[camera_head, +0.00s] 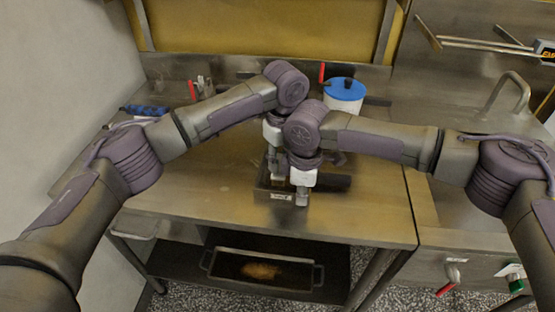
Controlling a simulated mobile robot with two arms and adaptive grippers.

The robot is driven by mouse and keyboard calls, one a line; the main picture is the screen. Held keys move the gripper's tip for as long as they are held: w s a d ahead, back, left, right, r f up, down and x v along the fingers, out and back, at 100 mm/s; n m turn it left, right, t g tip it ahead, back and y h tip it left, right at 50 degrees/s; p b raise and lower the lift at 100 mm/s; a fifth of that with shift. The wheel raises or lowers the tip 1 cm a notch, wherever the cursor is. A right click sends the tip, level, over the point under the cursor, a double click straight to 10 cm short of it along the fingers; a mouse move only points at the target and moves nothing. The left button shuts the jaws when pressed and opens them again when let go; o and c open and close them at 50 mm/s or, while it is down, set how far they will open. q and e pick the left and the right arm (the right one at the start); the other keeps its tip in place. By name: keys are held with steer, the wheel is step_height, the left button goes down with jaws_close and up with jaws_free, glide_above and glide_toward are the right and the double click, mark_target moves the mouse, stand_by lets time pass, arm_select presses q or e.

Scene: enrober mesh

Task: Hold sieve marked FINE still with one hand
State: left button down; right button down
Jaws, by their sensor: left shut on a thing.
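A small dark sieve (265,193) with a pale label on its front lies near the middle of the steel table; the label's letters are too small to read. My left gripper (278,178) points down at the sieve's back part and is shut on it. My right gripper (302,200) points down at the sieve's front right, close to the label. I cannot tell whether its fingers are open or touch the sieve. My two wrists hide much of the sieve, and a dark part (336,182) shows to the right.
A white tub with a blue lid (344,90) stands at the back of the table (370,215). A blue item (145,110) lies at the back left. A dark tray (262,271) sits on the lower shelf. The table's front left is clear.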

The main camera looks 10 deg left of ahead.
arm_select(q)
steer(key=d, duration=0.3)
steer(key=shift+s, duration=0.4)
steer(key=shift+w+a, duration=0.1)
steer(key=shift+a, duration=2)
steer(key=shift+d, duration=2.1)
steer(key=shift+a+r, duration=0.1)
steer(key=shift+a, duration=2)
steer(key=shift+d, duration=2.1)
steer(key=shift+a, duration=2.2)
steer(key=shift+w, duration=0.1)
steer(key=shift+r, duration=3)
